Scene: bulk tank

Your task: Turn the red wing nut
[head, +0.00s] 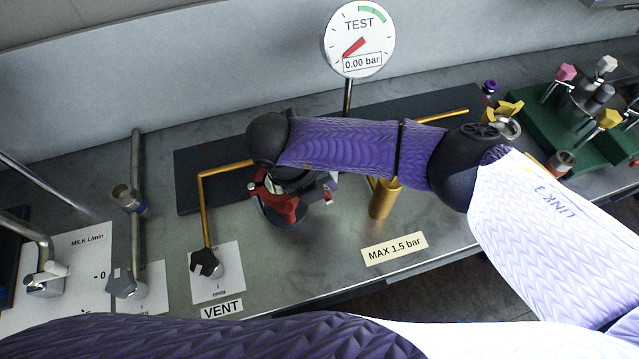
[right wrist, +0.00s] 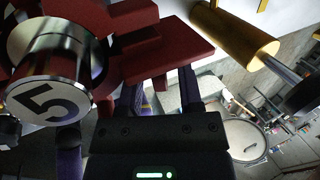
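The red wing nut (head: 284,206) is partly covered by my right wrist in the head view. In the right wrist view its dark red wings (right wrist: 172,56) loom large across the top, beside a silver round cap marked 5 (right wrist: 50,98). My right gripper (right wrist: 158,92) has its two purple fingers apart, right at the lower edge of a red wing. Light background shows between the fingers. The wing hides the fingertips, so I cannot tell whether they touch it. My left gripper is not in view.
A TEST gauge (head: 359,40) reads 0.00 bar. A brass cylinder (head: 383,198) stands right of the nut, and a brass pipe (head: 204,205) runs left to the VENT valve (head: 206,263). Steel pipes stand farther left. A green block (head: 566,125) with coloured knobs sits far right.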

